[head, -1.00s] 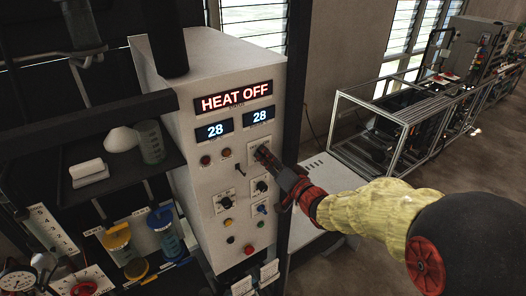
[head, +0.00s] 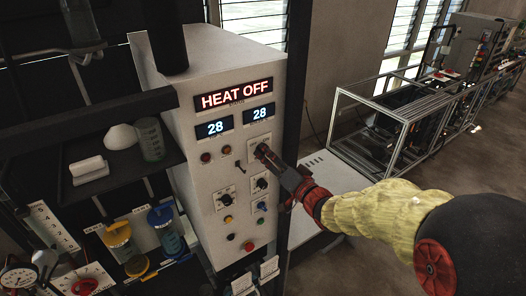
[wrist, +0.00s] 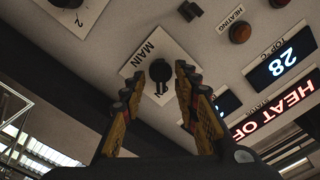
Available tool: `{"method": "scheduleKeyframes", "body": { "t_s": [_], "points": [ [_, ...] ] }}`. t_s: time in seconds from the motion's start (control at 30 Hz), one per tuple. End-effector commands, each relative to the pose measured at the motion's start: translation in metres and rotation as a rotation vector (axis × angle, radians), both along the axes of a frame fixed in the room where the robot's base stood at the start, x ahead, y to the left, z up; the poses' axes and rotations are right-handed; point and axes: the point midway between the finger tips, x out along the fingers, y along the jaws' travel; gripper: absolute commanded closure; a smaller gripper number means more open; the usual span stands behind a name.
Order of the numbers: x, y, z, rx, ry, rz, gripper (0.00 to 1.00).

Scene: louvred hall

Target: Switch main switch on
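The main switch is a black rotary knob (wrist: 160,74) on a white plate marked MAIN (wrist: 139,55). It sits on the front of the white control cabinet (head: 205,185), at the upper right of the knobs. In the wrist view my gripper (wrist: 172,72) has its two fingers apart, one on each side of the knob. I cannot tell whether either finger touches it. The cabinet display (head: 234,94) reads HEAT OFF, with 28 on both smaller displays (head: 236,122).
Lower on the cabinet are more knobs (head: 260,185), coloured buttons and a red button (head: 249,246). A dark shelf (head: 120,170) with glassware stands at left. A dark post (head: 297,100) runs beside the cabinet. A framed machine (head: 400,120) stands at back right.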

Motion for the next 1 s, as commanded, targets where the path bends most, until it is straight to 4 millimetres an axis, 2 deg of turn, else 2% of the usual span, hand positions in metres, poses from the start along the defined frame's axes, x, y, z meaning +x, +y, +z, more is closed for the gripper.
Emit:
{"method": "scheduleKeyframes", "body": {
  "t_s": [0.5,1.0],
  "points": [
    [-0.043,-0.029,0.000,0.000,0.000,0.000,0.69],
    [-0.052,-0.036,0.001,0.000,-0.002,-0.001,0.69]
  ]
}}
